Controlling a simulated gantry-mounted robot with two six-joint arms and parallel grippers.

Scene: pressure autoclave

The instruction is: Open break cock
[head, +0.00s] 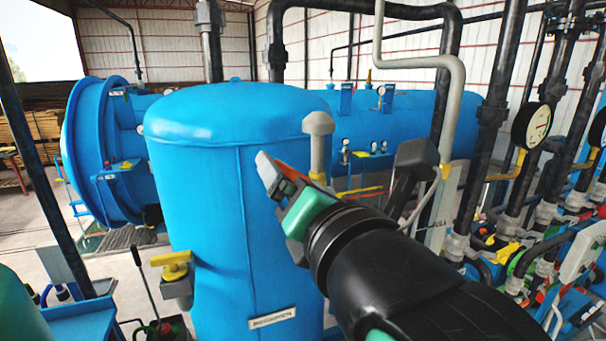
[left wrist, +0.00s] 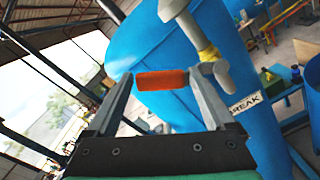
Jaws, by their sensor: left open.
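The break cock shows in the left wrist view as a grey valve body (left wrist: 222,74) with an orange handle (left wrist: 162,80) and a yellow band near it. A label reading "BREAK" (left wrist: 246,101) is on the blue tank below it. My left gripper (left wrist: 159,84) is open, with one finger on each side of the handle. Whether the fingers touch the handle I cannot tell. In the head view my left gripper (head: 277,173) is in front of the blue tank, below a grey fitting (head: 318,135); the gripper hides much of the cock there. My right gripper is not in view.
The upright blue tank (head: 215,220) fills the middle. A yellow-handled valve (head: 173,266) is at its lower left. A large horizontal blue vessel (head: 425,110) lies behind. Dark pipes, a pressure gauge (head: 532,126) and several valves crowd the right.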

